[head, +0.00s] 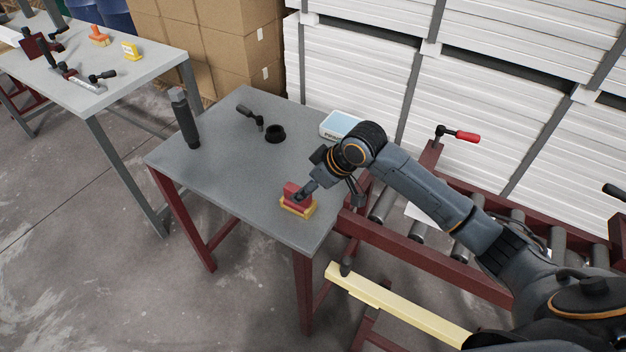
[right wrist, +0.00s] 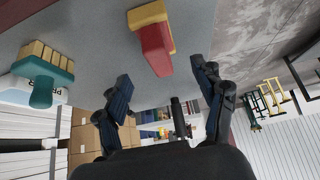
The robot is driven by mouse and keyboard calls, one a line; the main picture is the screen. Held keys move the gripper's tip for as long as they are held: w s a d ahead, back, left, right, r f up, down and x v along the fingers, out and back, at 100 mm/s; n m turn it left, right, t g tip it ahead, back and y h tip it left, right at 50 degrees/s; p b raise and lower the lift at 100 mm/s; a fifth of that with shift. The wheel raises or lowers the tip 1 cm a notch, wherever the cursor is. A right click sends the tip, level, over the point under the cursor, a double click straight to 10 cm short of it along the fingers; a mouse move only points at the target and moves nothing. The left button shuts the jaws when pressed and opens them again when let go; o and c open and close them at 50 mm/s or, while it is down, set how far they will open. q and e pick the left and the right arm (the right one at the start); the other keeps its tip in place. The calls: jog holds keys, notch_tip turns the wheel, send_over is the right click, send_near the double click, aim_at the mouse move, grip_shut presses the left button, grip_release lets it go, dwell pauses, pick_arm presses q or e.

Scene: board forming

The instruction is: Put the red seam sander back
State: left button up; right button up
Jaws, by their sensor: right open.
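The red seam sander (head: 297,192) sits near the front right edge of the grey table. It has a red upper part above a yellow base (head: 288,208); I cannot tell whether the base is part of it. My right gripper (head: 306,192) is right at the sander in the head view and hides part of it. In the right wrist view, the two fingers of my right gripper (right wrist: 164,85) are spread apart, with the red part (right wrist: 155,48) just beyond the tips and nothing clamped. My left gripper is in neither view.
The grey table (head: 215,165) also holds a dark cylinder (head: 185,118), a black ring (head: 275,133), a black-handled tool (head: 250,117) and a lettered box (head: 340,124). A roller conveyor (head: 420,228) adjoins at right.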

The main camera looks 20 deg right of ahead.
jog(key=shift+v, duration=1.5)
jog(key=s+a+f, duration=0.1)
jog(key=s, duration=0.1)
jog(key=s+a+f, duration=0.1)
jog(key=s+f, duration=0.1)
jog(key=s+a+f, duration=0.1)
jog(key=s+f, duration=0.1)
jog(key=shift+s+a+f, duration=0.25)
jog(key=shift+s+a, duration=0.15)
jog(key=s+d+f+m+g+h, duration=0.1)
jog(key=s+d+f+m+h, duration=0.15)
jog(key=s, duration=0.85)
jog(key=s+d+f+m+g+h, duration=0.1)
jog(key=s+d+f+m, duration=0.15)
jog(key=s, duration=0.75)
notch_tip(320, 180, down, 27)
jog(key=s+g, duration=0.1)
jog(key=s, duration=0.2)
jog(key=s+d+f+g, duration=0.1)
jog(key=s+d+f, duration=0.2)
jog(key=s+f, duration=1.2)
jog(key=shift+s, duration=0.5)
